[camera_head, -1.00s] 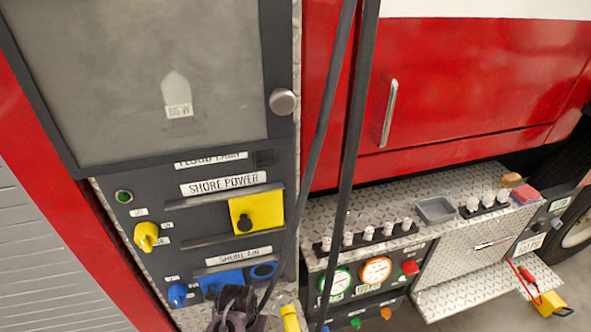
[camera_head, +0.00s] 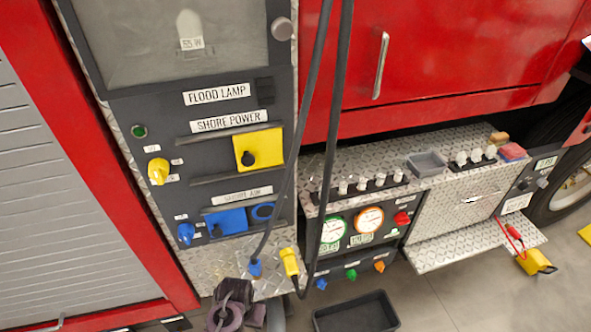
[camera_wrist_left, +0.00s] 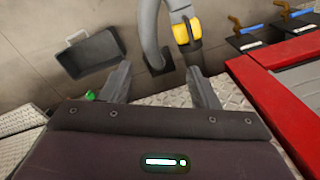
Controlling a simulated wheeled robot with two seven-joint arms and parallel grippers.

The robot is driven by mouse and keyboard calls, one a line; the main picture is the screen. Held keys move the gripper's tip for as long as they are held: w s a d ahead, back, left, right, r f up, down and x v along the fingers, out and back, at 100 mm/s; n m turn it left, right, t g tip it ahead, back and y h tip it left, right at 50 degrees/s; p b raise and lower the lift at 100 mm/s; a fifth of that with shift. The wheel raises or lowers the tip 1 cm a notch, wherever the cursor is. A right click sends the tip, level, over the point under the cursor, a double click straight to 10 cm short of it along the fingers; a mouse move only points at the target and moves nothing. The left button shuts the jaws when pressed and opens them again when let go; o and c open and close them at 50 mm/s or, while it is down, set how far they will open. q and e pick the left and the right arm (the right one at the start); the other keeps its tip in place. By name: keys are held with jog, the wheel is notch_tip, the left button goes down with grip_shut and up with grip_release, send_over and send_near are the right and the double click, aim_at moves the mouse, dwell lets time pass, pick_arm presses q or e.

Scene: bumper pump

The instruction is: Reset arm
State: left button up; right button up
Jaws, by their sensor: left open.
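My left gripper (camera_wrist_left: 158,76) is open in the left wrist view, one finger on each side. A grey cable and a yellow plug (camera_wrist_left: 186,32) show beyond the fingers; I see nothing gripped. In the head view a dark purple part of my left arm (camera_head: 232,308) is at the bottom, below the panel; its fingers are not clear there. The yellow plug (camera_head: 290,262) and a blue plug (camera_head: 255,268) hang on dark cables in front of the diamond plate under the panel. My right gripper is not in view.
The panel has a yellow shore power cover (camera_head: 259,148), a blue shore air cover (camera_head: 226,221) and knobs. Dark cables (camera_head: 333,120) hang in front. A black tray (camera_head: 356,313) lies on the floor. Gauges (camera_head: 369,220) and a fold-down step (camera_head: 475,244) are on the right.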

pick_arm(q)
jog(key=s+a+f+b, duration=0.3)
jog(key=s+f, duration=0.3)
jog(key=f, duration=0.6)
jog(key=s+a+f+b, duration=0.3)
jog(key=s+f, duration=0.3)
jog(key=f, duration=0.5)
jog(key=s+a+f+b, duration=0.2)
jog(key=s+f, duration=0.4)
jog(key=s, duration=0.2)
jog(key=s+a+f+b, duration=0.1)
jog(key=s+f, duration=0.5)
jog(key=s, duration=0.3)
jog(key=shift+s+a+f+t+b, duration=0.15)
jog(key=shift+a+f+t+b, duration=0.05)
jog(key=shift+a+t+b, duration=0.2)
